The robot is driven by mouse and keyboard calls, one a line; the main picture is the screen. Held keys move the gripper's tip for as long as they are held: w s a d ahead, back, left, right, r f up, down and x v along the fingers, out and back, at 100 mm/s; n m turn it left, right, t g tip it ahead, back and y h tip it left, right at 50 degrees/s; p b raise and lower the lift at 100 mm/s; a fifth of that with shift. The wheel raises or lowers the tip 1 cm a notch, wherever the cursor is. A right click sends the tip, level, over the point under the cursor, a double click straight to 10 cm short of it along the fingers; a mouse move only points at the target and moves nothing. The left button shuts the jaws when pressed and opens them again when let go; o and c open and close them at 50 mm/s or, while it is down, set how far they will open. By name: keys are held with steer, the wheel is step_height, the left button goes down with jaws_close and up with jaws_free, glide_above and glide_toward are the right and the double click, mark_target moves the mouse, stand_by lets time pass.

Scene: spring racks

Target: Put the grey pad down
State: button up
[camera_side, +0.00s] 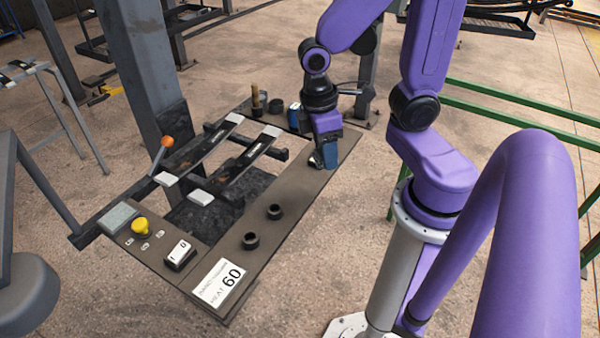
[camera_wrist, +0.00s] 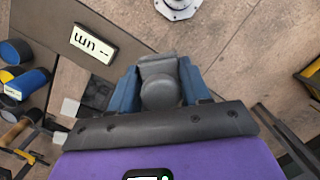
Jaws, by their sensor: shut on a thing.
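My gripper (camera_side: 325,153) is low over the far right part of the dark bench plate, pointing down. In the wrist view its blue fingers (camera_wrist: 160,92) are shut on a grey piece with a rounded knob, which I take to be the grey pad (camera_wrist: 160,68). In the side view only a small grey part shows beside the fingers, and the rest is hidden. I cannot tell whether it touches the plate. A flat grey slab (camera_side: 118,217) lies on the bench's left corner.
Two dark spring strips (camera_side: 236,165) with pale end blocks lie across the rack. An orange-knobbed lever (camera_side: 167,142), yellow button (camera_side: 139,225), small display (camera_side: 181,254), two black rings (camera_side: 262,227) and a blue can (camera_side: 294,116) stand around.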

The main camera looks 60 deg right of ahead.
glide_above(302, 184)
step_height(302, 184, down, 6)
steer(key=shift+w+a+f, duration=0.1)
steer(key=shift+w+f, duration=0.05)
steer(key=shift+f, duration=1.6)
steer(key=shift+f, duration=0.15)
steer(key=o, duration=1.1)
steer(key=shift+f, duration=0.1)
step_height(302, 184, up, 12)
steer(key=w+a, duration=0.1)
steer(key=w, duration=0.1)
steer(key=s+a+n, duration=0.1)
steer(key=s, duration=0.4)
steer(key=s+a+r+n+t+y, duration=0.1)
steer(key=s, duration=0.3)
steer(key=s+a+r+n, duration=0.1)
steer(key=s, duration=0.4)
steer(key=shift+s+r+n+t, duration=0.2)
steer(key=shift+s+n+t, duration=0.1)
